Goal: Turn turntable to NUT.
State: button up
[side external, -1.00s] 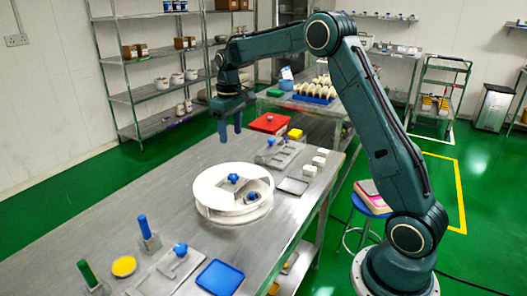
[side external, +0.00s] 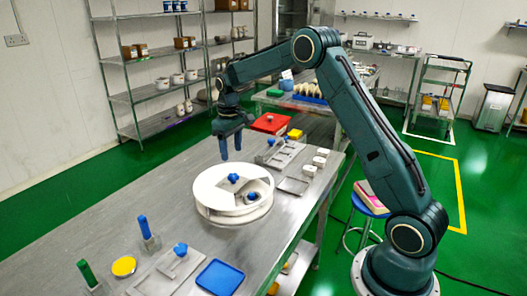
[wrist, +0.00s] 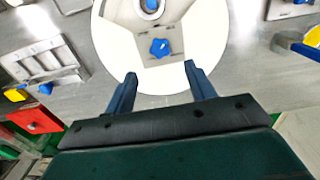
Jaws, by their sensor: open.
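The white round turntable (side external: 212,193) sits on the steel table, with a blue knob (side external: 233,178) at its centre and a cut-out section in its top that shows a compartment. In the wrist view the turntable (wrist: 205,40) lies ahead of the fingers, with a blue star-shaped knob (wrist: 160,48) and another blue piece (wrist: 151,6) in its opening. My gripper (side external: 231,158) is open and empty, pointing down above the far edge of the turntable. It also shows in the wrist view (wrist: 160,78). I can read no NUT label.
Steel plates with a blue knob (side external: 180,249), a blue tray (side external: 220,277) and a yellow disc (side external: 123,266) lie at the near end. White blocks (side external: 320,160) and a red tray (side external: 271,123) lie beyond the turntable. The table's left side is clear.

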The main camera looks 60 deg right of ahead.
aim_at(233, 175)
jog(key=shift+f, duration=4.4)
grip_shut()
